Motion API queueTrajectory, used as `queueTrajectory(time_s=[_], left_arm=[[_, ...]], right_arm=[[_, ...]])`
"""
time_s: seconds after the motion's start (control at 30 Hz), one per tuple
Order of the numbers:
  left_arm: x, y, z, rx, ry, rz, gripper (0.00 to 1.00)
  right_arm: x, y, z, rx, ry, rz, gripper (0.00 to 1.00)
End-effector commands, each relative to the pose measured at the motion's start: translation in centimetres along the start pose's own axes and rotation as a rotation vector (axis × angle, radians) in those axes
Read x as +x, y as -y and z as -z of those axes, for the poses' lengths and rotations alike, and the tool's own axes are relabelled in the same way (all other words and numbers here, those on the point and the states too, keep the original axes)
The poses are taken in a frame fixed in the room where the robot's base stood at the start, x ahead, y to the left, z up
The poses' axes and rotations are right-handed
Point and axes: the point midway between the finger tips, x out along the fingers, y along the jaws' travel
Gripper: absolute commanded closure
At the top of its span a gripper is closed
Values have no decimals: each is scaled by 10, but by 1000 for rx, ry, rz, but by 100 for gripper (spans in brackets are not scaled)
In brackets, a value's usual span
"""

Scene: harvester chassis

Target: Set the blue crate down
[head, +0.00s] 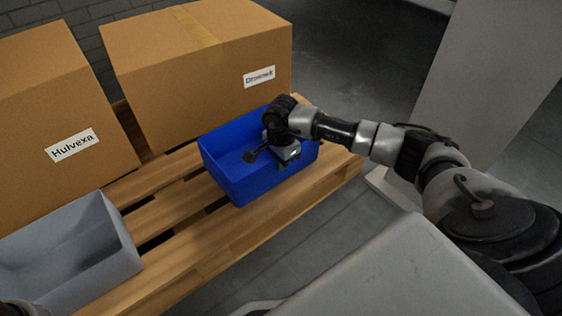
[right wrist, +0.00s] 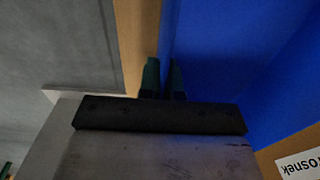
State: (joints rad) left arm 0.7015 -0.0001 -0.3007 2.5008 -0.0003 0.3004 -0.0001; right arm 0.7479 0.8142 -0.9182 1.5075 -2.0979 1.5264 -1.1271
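The blue crate (head: 262,187) is upright and looks empty, at the right end of the wooden pallet (head: 190,244). Whether its base touches the slats or hangs just above them, I cannot tell. My right gripper (right wrist: 164,72) reaches over the crate from the right in the head view. In the right wrist view its two fingers stand close together on either side of one wall of the blue crate (right wrist: 225,55), and look shut on it. My left gripper is not in view.
A cardboard box labelled Drosnek (head: 200,85) stands right behind the crate, and one labelled Hulvexa (head: 50,115) stands to its left. A grey crate (head: 122,235) sits at the pallet's front left. Bare slats lie between the crates. Grey floor and a pale block (head: 490,80) lie right.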

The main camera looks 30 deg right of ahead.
Motion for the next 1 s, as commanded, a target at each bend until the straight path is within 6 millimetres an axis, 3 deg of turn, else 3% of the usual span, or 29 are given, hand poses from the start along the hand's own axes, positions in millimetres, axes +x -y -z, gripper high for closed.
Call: queueTrajectory(time_s=[0.03, 0.2, 0.53, 0.77, 1.0], left_arm=[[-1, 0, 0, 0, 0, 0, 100], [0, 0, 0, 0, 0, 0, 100], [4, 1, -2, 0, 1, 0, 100], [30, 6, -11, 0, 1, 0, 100], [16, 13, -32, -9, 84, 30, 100]], right_arm=[[1, 0, 0, 0, 0, 0, 93], [1, 0, 0, 0, 0, 0, 70], [-6, 0, 0, 0, 0, 1, 70], [-51, 0, 0, -1, -2, 2, 70], [-99, 0, 0, 0, -2, 1, 70]])
